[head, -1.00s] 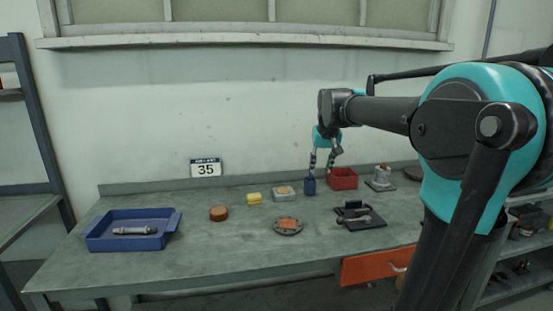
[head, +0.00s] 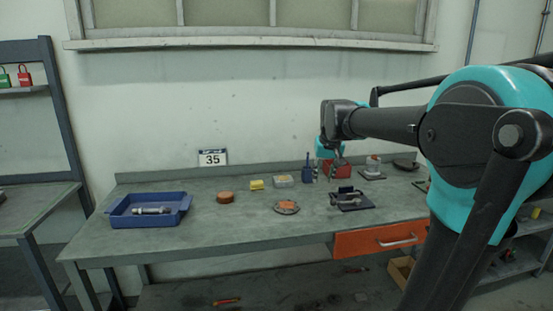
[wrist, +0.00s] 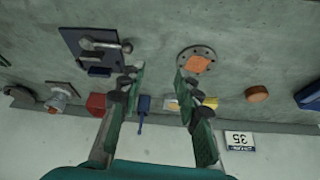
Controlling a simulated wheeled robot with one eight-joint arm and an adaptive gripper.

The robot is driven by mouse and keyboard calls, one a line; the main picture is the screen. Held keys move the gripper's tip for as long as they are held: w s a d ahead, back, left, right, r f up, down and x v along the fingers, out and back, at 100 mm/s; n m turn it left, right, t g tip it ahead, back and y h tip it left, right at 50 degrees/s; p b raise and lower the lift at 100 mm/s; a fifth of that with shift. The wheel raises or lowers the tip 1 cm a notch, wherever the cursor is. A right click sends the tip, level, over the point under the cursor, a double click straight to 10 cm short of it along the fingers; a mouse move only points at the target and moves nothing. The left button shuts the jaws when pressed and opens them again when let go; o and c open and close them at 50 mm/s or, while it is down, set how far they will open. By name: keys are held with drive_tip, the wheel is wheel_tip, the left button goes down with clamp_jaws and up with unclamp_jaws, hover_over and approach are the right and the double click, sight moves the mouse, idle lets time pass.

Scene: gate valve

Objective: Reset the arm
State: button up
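My gripper (head: 325,172) hangs over the back of the workbench (head: 255,232), in front of the red bin (head: 343,168). In the wrist view its two fingers (wrist: 156,78) are spread apart with nothing held between the tips. A blue holder with a thin upright stem (head: 308,172) stands on the bench just left of the gripper. It also shows in the wrist view (wrist: 143,104), beyond the fingers and apart from the tips. My arm reaches in from the right, bent at the elbow.
A blue tray (head: 115,217) with a metal cylinder (head: 151,210) is at left. An orange drawer (head: 380,239) is below.

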drive_tip(key=s+d+f, duration=0.3)
drive_tip(key=s+f, duration=2.1)
drive_tip(key=shift+d+f, duration=0.15)
drive_tip(key=shift+f, duration=0.15)
drive_tip(key=shift+s, duration=0.1)
